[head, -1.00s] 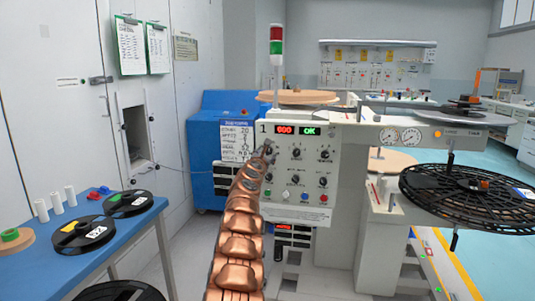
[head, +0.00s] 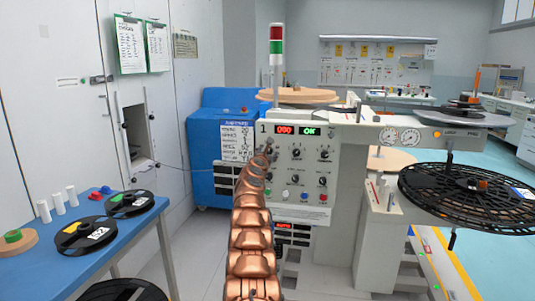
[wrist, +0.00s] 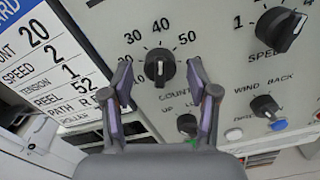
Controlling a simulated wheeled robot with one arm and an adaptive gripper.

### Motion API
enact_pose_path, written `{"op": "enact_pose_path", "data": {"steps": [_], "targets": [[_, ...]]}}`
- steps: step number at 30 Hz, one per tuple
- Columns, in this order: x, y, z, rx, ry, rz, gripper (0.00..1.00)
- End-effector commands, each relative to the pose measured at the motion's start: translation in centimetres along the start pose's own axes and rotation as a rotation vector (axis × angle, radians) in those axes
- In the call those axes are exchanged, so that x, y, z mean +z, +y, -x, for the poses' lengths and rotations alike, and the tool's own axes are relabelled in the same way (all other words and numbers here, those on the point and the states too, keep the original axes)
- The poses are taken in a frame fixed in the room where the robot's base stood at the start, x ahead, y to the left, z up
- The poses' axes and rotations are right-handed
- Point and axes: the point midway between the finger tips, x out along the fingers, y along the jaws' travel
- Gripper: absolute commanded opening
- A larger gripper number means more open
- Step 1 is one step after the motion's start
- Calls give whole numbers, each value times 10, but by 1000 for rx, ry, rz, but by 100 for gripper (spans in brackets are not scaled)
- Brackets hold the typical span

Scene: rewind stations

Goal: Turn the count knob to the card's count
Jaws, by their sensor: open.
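The count knob (wrist: 160,68) is a round black knob with a white line on the pale panel, in the wrist view. Numbers 30, 40 and 50 show around its top; I cannot tell which number it points at. My gripper (wrist: 159,72) is open, its two fingers on either side of the knob in the picture; contact is not visible. In the head view my gripper (head: 268,152) is at the panel's left part and hides this knob. The card (wrist: 38,62) reads count 20, speed 2, tension 1, reel 52; it also hangs left of the panel in the head view (head: 236,143).
The speed knob (wrist: 278,28) and wind knob (wrist: 265,106) sit to the right. Red and green displays (head: 297,130) top the panel. A blue table (head: 50,258) with reels stands at left. A big black reel (head: 460,200) overhangs at right.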

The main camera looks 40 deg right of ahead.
Motion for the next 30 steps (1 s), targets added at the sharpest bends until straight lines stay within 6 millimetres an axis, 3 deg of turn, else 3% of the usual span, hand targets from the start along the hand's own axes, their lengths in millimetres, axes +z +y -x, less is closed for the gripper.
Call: {"op": "enact_pose_path", "data": {"steps": [9, 26, 30], "targets": [[-1, 0, 0, 0, 1, 0, 60], [-1, 0, 0, 0, 1, 0, 2], [-1, 0, 0, -1, 2, 3, 0]]}}
